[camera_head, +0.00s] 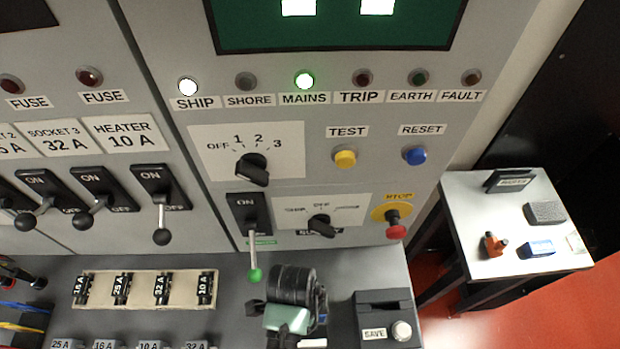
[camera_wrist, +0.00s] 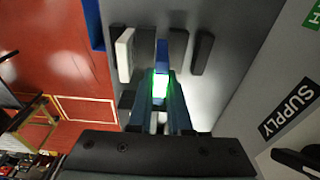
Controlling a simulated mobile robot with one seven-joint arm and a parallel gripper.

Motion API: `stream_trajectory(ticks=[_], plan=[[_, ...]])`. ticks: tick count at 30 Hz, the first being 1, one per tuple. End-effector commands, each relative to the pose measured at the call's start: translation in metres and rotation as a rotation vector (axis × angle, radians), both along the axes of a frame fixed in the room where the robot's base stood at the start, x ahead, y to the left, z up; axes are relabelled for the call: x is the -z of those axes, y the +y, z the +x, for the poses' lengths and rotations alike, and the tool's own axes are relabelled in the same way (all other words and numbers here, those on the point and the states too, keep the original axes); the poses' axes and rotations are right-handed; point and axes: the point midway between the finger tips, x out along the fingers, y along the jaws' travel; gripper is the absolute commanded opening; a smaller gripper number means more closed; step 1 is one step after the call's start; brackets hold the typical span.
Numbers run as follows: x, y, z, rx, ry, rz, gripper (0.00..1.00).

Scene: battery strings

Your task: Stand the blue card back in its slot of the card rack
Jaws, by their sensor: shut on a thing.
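My gripper (camera_head: 290,318) is low over the grey desk, in front of the panel in the head view. In the wrist view my gripper (camera_wrist: 160,103) is shut on a narrow upright piece with a blue end, the blue card (camera_wrist: 161,52). A bright green-white patch shows between the fingers. The blue end sits in a row between a white card (camera_wrist: 125,52) and dark upright pieces or slots (camera_wrist: 178,48). The row looks like the card rack, but its body is mostly hidden. I cannot tell how deep the card sits. My gripper hides this area in the head view.
A lever with a green knob (camera_head: 255,275) hangs close left of my gripper. A fuse holder (camera_head: 145,290) stands further left, and a dark box marked SAVE (camera_head: 386,318) stands right. A side table (camera_head: 485,200) holds small items.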

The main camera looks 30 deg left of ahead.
Motion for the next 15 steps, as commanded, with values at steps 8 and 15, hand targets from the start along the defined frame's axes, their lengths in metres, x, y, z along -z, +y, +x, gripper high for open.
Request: stream_trajectory(ticks=[8, 15], plan=[[0.034, 0.0, 0.0, 0.0, 0.0, 0.0, 0.0], [0.036, 0.0, 0.0, 0.0, 0.0, 0.0, 0.0]])
